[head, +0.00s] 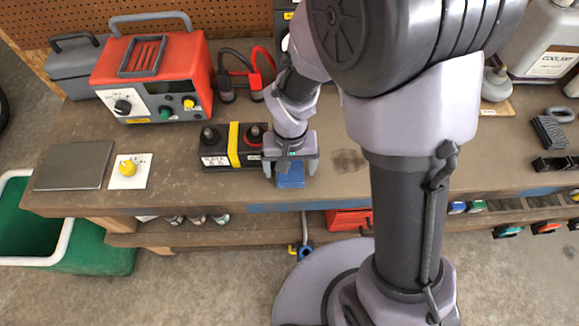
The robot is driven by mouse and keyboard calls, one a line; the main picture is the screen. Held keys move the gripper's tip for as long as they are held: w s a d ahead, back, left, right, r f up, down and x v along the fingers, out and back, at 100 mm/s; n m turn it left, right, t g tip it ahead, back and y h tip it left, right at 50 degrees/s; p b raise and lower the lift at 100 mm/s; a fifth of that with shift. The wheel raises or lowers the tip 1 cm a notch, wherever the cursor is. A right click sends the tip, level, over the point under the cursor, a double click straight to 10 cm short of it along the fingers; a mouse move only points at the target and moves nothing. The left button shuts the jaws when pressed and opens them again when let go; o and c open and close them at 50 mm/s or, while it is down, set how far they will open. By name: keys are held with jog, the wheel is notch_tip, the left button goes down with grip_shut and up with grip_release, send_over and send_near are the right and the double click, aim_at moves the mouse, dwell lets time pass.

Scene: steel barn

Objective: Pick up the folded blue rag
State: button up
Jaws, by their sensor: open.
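The folded blue rag (291,178) lies on the wooden workbench (215,190), close to its front edge. My gripper (290,170) is above the rag with its two fingers apart, one on either side of it. The far part of the rag is hidden under the gripper. I cannot tell whether the fingers touch the rag or the bench.
A black battery (220,148) with a yellow strap stands just left of my gripper. A red charger (155,75) with cables stands behind it. A grey plate (74,166) lies at the left. A coolant jug (540,45) stands at the back right. A green bin (100,250) is below left.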

aim_at(290, 169)
jog(key=c, duration=1.6)
jog(key=shift+r+p, duration=0.2)
jog(key=shift+p, duration=0.1)
notch_tip(290, 169, up, 4)
jog(key=shift+f+p, duration=0.2)
jog(key=shift+p, duration=0.8)
jog(key=s+d+b, duration=0.1)
jog(key=s+b, duration=0.3)
jog(key=s, duration=0.1)
jog(key=s+d+b, duration=0.2)
jog(key=s+b, duration=0.2)
jog(key=s, duration=0.1)
jog(key=s+d+r+b, duration=0.1)
jog(key=s+b, duration=0.3)
jog(key=s, duration=0.1)
jog(key=shift+s+d, duration=0.15)
jog(key=shift+d, duration=0.2)
